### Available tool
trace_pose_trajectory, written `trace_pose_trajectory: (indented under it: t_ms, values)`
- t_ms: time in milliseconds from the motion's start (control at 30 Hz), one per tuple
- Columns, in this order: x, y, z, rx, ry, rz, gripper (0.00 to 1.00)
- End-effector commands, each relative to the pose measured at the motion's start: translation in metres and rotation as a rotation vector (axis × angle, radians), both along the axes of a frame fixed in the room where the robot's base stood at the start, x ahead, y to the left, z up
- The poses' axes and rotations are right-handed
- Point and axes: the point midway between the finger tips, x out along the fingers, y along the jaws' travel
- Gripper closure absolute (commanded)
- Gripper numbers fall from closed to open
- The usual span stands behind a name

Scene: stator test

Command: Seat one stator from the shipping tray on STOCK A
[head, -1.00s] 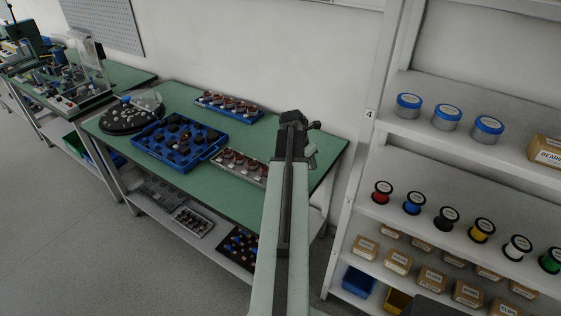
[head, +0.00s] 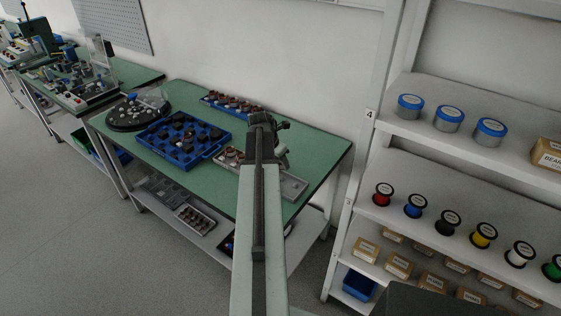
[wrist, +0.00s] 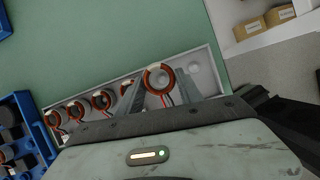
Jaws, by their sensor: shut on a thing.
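In the head view my gripper (head: 262,122) covers part of the grey tray (head: 293,187). A blue rack (head: 258,112) with several copper-coloured stators stands at the back of the bench. No STOCK A label is readable.
A large blue tray (head: 213,153) with dark round parts lies left of the grey tray. A black round turntable (head: 130,117) is at the bench's left. The green top (head: 320,155) is clear at the right. White shelves (head: 440,160) stand to the right.

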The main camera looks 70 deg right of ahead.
Motion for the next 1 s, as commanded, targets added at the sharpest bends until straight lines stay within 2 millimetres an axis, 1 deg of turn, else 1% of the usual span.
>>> trace_pose_trajectory:
  t_ms: [33, 200, 300, 400, 1000]
  values:
    - [-0.001, 0.000, -0.008, 0.000, 0.000, -0.001, 1.00]
    - [-0.002, -0.001, -0.027, 0.000, 0.000, -0.002, 1.00]
    - [-0.002, -0.001, -0.036, 0.000, 0.000, -0.002, 1.00]
    - [-0.002, -0.001, -0.041, 0.000, 0.000, -0.002, 1.00]
    - [-0.001, 0.000, -0.041, 0.000, 0.000, -0.003, 1.00]
